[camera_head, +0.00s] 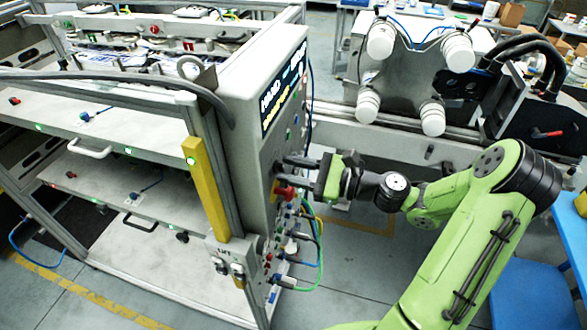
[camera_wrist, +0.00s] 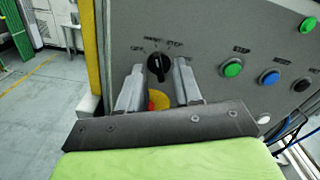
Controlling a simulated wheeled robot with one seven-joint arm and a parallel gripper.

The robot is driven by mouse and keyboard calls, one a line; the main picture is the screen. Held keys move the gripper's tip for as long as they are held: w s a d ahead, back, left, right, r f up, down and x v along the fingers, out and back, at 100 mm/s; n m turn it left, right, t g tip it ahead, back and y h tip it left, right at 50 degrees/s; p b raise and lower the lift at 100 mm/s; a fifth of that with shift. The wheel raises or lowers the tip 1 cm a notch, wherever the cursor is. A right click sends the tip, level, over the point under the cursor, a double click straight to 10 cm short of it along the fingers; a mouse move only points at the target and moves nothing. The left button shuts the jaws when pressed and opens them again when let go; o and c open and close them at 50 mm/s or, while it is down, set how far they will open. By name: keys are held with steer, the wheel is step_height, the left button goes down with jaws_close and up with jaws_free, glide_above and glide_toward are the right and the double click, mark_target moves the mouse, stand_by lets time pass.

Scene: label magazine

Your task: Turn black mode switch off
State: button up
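The black mode switch (camera_wrist: 157,66) is a round rotary knob on the grey control panel (camera_wrist: 215,40), with small printed labels around its upper side. In the wrist view it sits between the far ends of my gripper's two fingers (camera_wrist: 158,85), with a visible gap on each side. My gripper is open. In the head view my gripper (camera_head: 296,172) is at the panel's face, and its fingers hide the switch there. A red and yellow round button (camera_wrist: 159,100) is just below the switch, partly hidden by my gripper's body.
Green (camera_wrist: 232,67), blue (camera_wrist: 269,77) and black (camera_wrist: 302,85) push buttons are to the right on the panel. Coloured cables (camera_head: 312,225) hang below. A yellow post (camera_head: 207,190) stands at the cabinet's corner. Open floor lies right of the panel.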

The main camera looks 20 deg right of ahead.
jaws_close()
steer(key=shift+n, duration=0.3)
steer(key=n, duration=0.4)
steer(key=shift+f+b, duration=0.1)
steer(key=shift+b, duration=0.3)
steer(key=shift+n+b, duration=0.7)
steer(key=shift+n, duration=1.4)
jaws_free()
